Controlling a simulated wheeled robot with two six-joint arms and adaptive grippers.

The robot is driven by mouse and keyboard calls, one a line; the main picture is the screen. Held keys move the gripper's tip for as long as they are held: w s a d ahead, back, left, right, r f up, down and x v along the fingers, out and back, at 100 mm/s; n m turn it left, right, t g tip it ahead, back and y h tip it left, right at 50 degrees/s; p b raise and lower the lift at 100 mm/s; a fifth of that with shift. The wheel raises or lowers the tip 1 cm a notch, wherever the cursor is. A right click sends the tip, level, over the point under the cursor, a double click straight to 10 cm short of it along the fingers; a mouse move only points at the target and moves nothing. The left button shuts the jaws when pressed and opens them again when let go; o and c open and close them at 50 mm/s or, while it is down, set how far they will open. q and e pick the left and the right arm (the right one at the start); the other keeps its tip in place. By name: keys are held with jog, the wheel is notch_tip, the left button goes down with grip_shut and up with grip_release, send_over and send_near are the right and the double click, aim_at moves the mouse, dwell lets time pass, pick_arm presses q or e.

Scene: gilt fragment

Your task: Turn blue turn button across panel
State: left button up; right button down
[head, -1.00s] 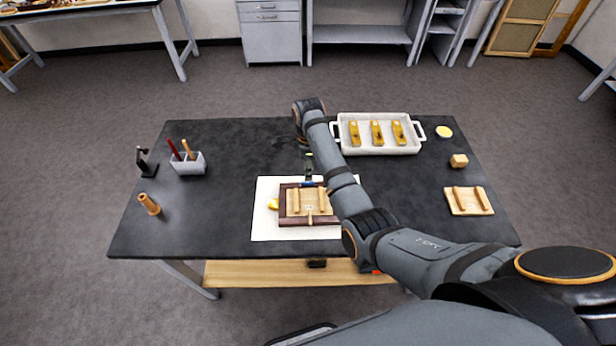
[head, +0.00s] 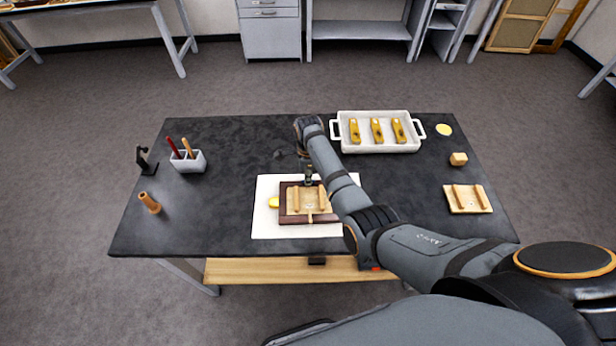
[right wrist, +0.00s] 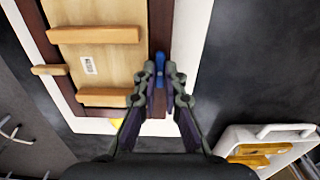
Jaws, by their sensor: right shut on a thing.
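The blue turn button (right wrist: 160,68) sits on the dark frame rail (right wrist: 161,30) beside the pale wooden panel (right wrist: 100,65). In the right wrist view it lies lengthwise along the rail. In the head view the panel (head: 306,203) with two battens lies inside the dark frame (head: 284,218), and the blue button is hidden behind my gripper. My right gripper (head: 308,181), also in the right wrist view (right wrist: 161,82), is shut on the blue button, a finger on each side. A plain wooden turn button (right wrist: 48,70) crosses the opposite rail onto the panel. My left gripper is not in view.
The frame lies on a white sheet (head: 265,225), with a yellow piece (head: 274,202) at its left. A white tray (head: 377,147) with several yellow pieces stands behind right.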

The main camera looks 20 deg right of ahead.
dwell(0.3)
jog(key=n+p, duration=0.2)
jog(key=shift+r+n, duration=0.2)
jog(key=shift+n, duration=0.2)
jog(key=n+p, duration=0.2)
jog(key=n, duration=0.2)
jog(key=shift+n, duration=0.3)
jog(key=n+p, duration=0.1)
jog(key=n, duration=0.4)
jog(key=shift+f, duration=0.1)
jog(key=n+p, duration=0.1)
jog(key=n, duration=0.4)
jog(key=shift+f, duration=0.1)
jog(key=c, duration=1.4)
grip_release()
jog(key=shift+c, duration=0.2)
